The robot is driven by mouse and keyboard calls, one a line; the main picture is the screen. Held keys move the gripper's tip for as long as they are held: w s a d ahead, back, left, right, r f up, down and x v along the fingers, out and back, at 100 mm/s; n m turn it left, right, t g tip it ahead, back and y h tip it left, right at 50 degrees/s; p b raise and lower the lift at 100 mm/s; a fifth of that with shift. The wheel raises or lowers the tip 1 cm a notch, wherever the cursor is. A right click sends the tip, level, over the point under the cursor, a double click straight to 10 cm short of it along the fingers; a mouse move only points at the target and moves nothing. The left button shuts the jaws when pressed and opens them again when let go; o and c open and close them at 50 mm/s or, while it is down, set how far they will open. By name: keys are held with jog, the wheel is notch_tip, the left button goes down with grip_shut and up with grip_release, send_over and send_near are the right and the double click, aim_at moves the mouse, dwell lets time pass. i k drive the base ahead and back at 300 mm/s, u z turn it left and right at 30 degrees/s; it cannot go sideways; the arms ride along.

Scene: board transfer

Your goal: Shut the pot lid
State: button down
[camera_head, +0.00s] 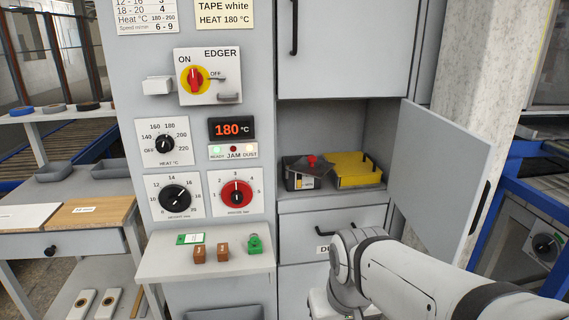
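In the head view, a dark grey box-shaped pot (295,181) with a pale label sits on the shelf of an open compartment. A small red piece (312,161) shows at its top. A yellow flat-topped piece (355,167) with dark fittings lies right beside it. I cannot tell whether this is the pot's lid swung open or a separate box. My white arm reaches in from the lower right and bends down in front of the drawer below the compartment. My gripper is not visible.
The compartment's grey door (435,175) stands open to the right, above my arm. A drawer (305,225) with a dark handle is below the shelf. A small ledge (165,265) at left holds brown blocks (211,252) and a green piece (255,243). The control panel shows 180 °C.

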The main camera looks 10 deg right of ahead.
aim_at(308, 166)
jog(key=z, duration=0.05)
jog(key=i, duration=1)
jog(key=u, duration=0.05)
